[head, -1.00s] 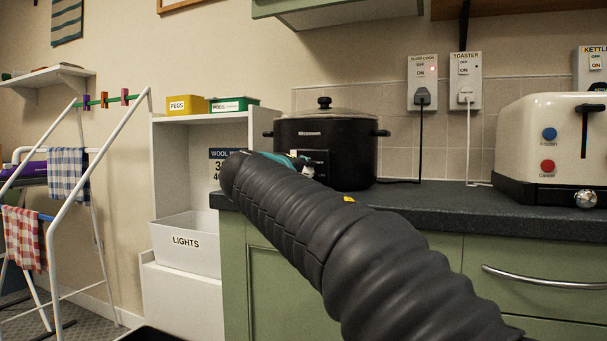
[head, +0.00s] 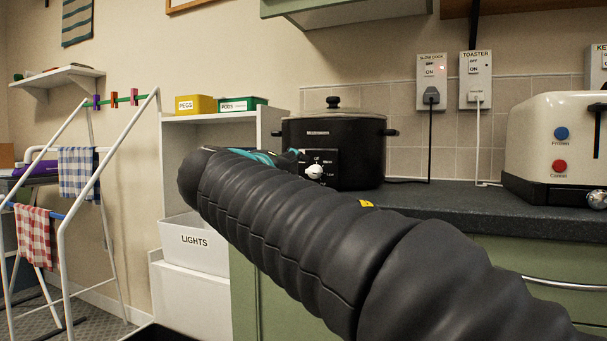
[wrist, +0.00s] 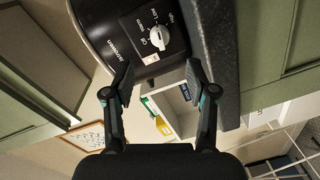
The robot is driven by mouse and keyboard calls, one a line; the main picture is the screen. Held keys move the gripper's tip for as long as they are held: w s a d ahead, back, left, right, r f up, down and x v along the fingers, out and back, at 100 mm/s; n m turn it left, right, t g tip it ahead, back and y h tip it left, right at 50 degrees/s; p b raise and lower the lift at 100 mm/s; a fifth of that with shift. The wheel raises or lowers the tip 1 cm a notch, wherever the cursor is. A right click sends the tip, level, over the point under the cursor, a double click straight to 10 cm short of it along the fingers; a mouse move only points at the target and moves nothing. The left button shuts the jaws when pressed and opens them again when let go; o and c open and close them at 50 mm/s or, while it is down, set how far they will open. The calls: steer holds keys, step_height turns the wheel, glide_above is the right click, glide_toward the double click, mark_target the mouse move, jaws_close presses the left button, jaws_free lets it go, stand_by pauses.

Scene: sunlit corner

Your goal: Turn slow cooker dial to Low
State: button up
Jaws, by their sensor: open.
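The black slow cooker (head: 345,150) stands on the dark counter with its lid on. Its white dial (head: 315,171) shows on the front control panel, just above my arm. In the wrist view, the dial (wrist: 157,38) is near the top, with printed labels around it, including Low, Warm and High. I cannot tell which label it points to. My gripper (wrist: 160,82) is open and empty, its fingers spread below the dial in that picture and apart from it.
A cream toaster (head: 556,140) stands on the counter (head: 450,207) at the right. Labelled sockets (head: 431,80) are on the wall behind. A white shelf unit (head: 181,155) and a drying rack (head: 118,160) stand left. The counter between cooker and toaster is mostly clear.

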steer(key=shift+v, duration=1.25)
